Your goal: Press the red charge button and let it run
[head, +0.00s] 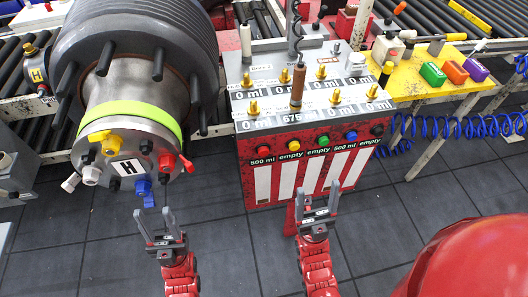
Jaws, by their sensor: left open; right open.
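A red cabinet (228,165) with a grey top stands at the centre. Labels read "500 ml" and "empty". My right gripper (318,208) is open and empty, in front of the cabinet and below the buttons in the picture. My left gripper (160,225) is open and empty, left of the cabinet. Neither gripper touches a button.
A large grey axle hub (127,95) with a lime band and coloured fittings is at upper left. Brass nozzles and displays reading "0 ml" and "675" sit on the cabinet top. A yellow table (410,88) with coloured blocks and a blue coiled hose (450,125) are at right.

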